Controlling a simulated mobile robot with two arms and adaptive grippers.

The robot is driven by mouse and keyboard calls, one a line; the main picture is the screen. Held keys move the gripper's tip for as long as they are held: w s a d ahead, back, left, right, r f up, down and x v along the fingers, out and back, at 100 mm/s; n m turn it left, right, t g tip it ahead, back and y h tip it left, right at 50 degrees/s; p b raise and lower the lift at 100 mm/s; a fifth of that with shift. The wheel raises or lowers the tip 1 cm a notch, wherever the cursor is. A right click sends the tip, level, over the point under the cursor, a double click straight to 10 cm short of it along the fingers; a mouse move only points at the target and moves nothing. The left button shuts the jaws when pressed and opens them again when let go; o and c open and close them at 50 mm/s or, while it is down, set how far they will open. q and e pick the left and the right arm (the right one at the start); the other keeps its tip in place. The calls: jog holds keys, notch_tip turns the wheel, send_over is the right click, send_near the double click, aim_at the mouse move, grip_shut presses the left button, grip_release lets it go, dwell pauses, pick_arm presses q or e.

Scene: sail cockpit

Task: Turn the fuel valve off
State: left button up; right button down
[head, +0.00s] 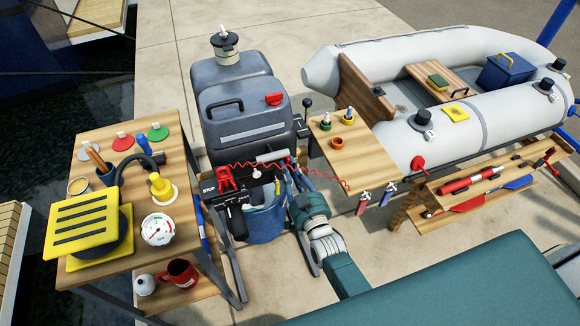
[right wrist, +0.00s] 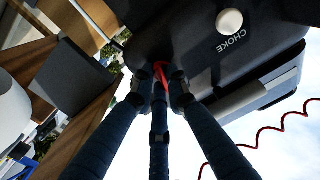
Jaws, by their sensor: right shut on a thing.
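The grey outboard engine (head: 245,110) stands upright on a stand in the middle of the head view. In the right wrist view, a small red part, likely the fuel valve (right wrist: 160,70), shows between my fingertips against the engine's dark face. My right gripper (head: 284,178) reaches up to the engine's lower right side in the head view. It also shows in the right wrist view (right wrist: 160,88), with its three dark blue fingers shut on the red part. The fingers hide most of the valve, so its angle cannot be told. My left gripper is not in view.
A white knob (right wrist: 229,21) marked CHOKE sits close by. A red coiled cord (head: 320,171) runs right from the engine to a small wooden table (head: 365,140). A blue bucket (head: 264,225) stands below. A loaded wooden table (head: 95,200) is left; an inflatable boat (head: 450,60) is right.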

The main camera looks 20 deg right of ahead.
jog(key=shift+r+n, duration=0.1)
jog(key=shift+n, duration=0.9)
jog(key=c, duration=1.7)
grip_release()
jog(key=s, duration=1.2)
jog(key=shift+d, duration=0.2)
